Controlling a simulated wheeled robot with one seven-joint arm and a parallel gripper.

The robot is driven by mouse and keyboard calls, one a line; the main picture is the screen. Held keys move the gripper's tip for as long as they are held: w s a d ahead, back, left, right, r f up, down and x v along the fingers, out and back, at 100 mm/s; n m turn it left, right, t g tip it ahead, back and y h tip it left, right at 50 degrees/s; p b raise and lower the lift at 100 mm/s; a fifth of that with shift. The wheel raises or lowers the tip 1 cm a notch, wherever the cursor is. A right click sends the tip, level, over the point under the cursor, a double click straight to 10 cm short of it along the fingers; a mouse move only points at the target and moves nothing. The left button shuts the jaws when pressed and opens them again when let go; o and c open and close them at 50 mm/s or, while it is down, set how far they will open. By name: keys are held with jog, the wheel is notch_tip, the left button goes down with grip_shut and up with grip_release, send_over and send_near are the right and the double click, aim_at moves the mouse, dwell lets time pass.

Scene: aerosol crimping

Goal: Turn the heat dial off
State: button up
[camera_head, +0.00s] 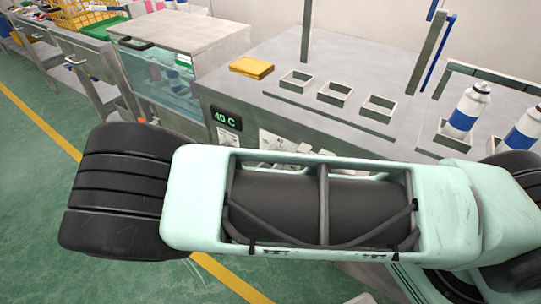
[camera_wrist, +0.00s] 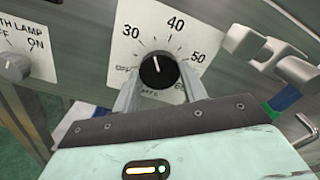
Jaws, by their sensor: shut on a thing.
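The heat dial (camera_wrist: 158,69) is a round black knob on a white plate marked OFF, 30, 40, 50 and 60 in the wrist view. Its white mark points roughly upward, between 30 and 40 as far as I can tell. My gripper (camera_wrist: 160,84) has one finger on each side of the knob and is shut on it. In the head view a green display (camera_head: 226,118) on the bench front reads 40 C. My arm hides the gripper and the dial there.
A lamp switch knob (camera_wrist: 15,67) sits left of the dial, and pale block-like fittings (camera_wrist: 270,50) stick out at the right. A glass-fronted tank (camera_head: 166,82) stands left.

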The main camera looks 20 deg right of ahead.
jog(key=n+p, duration=0.5)
jog(key=n, duration=1.1)
jog(key=shift+r+n+p, duration=0.1)
jog(key=shift+n+p, duration=0.2)
jog(key=shift+n, duration=0.4)
jog(key=o, duration=1)
jog(key=shift+c, duration=0.2)
jog(key=b+v, duration=0.2)
jog(key=v, duration=1.5)
jog(key=shift+s+a+b, duration=0.2)
jog(key=shift+a+b, duration=0.05)
jog(key=shift+b, duration=0.1)
